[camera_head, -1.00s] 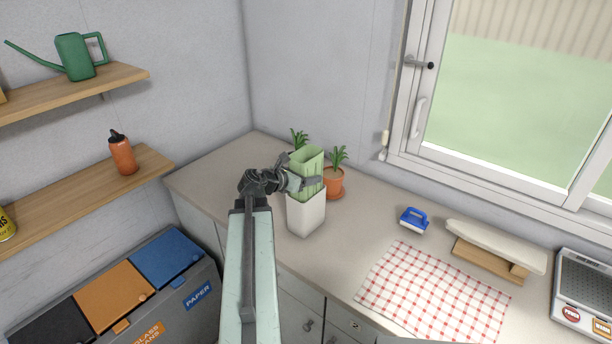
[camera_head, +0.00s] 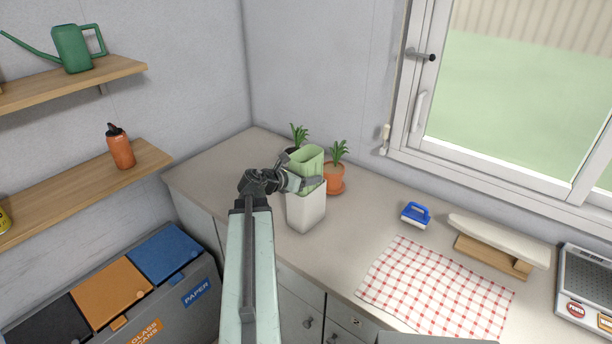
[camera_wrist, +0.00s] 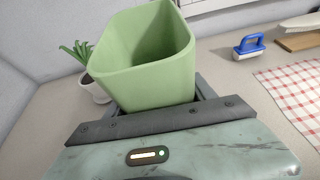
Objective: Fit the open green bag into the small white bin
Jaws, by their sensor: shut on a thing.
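The open green bag (camera_head: 307,163) stands upright with its mouth facing up. Its lower part is down inside the small white bin (camera_head: 306,212), and its upper part sticks out above the rim. The bin stands on the counter near the corner. My gripper (camera_head: 311,185) is shut on the green bag just above the bin's rim, reaching it from the left. In the wrist view the bag (camera_wrist: 150,60) fills the upper middle, with its hollow inside showing. The bin is hidden in that view, and the bag's bottom is hidden in the head view.
Potted plants stand close behind the bin, one in a terracotta pot (camera_head: 335,180). A blue brush (camera_head: 415,214), a checkered cloth (camera_head: 435,290) and an ironing board (camera_head: 498,240) lie to the right. Sorting bins (camera_head: 165,255) stand below at the left.

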